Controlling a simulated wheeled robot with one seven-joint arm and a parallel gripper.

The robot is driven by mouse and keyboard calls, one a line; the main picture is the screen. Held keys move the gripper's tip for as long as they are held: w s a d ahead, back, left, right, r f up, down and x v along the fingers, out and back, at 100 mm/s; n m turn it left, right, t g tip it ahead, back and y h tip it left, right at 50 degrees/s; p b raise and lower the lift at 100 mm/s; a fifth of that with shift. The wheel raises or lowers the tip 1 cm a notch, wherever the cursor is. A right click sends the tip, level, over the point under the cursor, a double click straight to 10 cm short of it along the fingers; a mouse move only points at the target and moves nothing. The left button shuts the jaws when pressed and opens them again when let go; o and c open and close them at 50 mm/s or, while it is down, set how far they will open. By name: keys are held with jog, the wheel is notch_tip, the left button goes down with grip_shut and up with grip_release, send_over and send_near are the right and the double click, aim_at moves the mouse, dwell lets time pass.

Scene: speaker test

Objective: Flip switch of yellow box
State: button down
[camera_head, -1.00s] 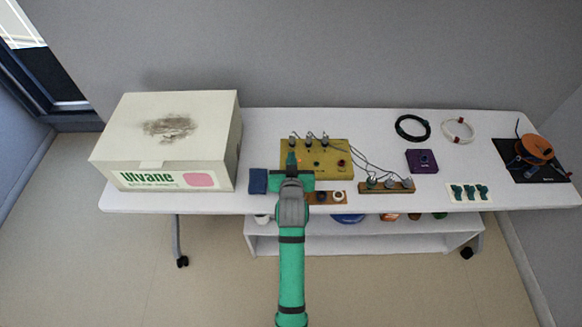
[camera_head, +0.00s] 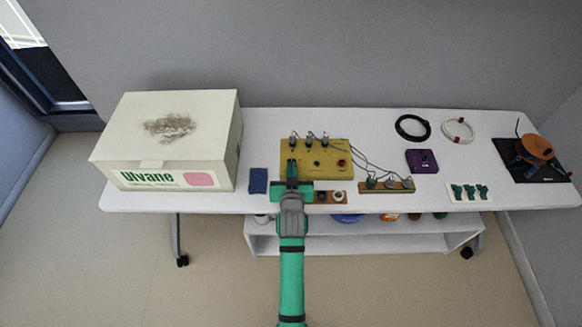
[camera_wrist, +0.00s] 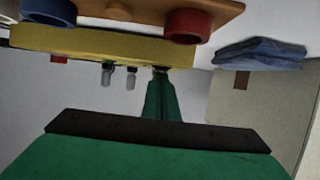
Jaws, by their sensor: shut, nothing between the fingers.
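The yellow box (camera_head: 325,163) stands near the middle of the white table. The switch is not clearly visible.
A large white carton (camera_head: 165,135) stands left, with a blue cloth (camera_head: 258,181) beside it. A wooden strip with rings (camera_head: 328,197) lies in front of the box. A wooden plug board (camera_head: 387,187) and purple box (camera_head: 421,161) are to the right, with cables between.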

jog(key=shift+s+f+g, duration=0.15)
jog(key=shift+s+f, duration=0.05)
jog(key=shift+f, duration=0.4)
jog(key=shift+s+f+g, duration=0.15)
jog(key=shift+s+f, duration=0.05)
jog(key=shift+f, duration=0.35)
jog(key=shift+r, duration=1)
jog(key=v, duration=1.1)
jog(key=shift+r, duration=0.45)
jog(key=shift+a, duration=0.1)
jog(key=shift+s, duration=0.1)
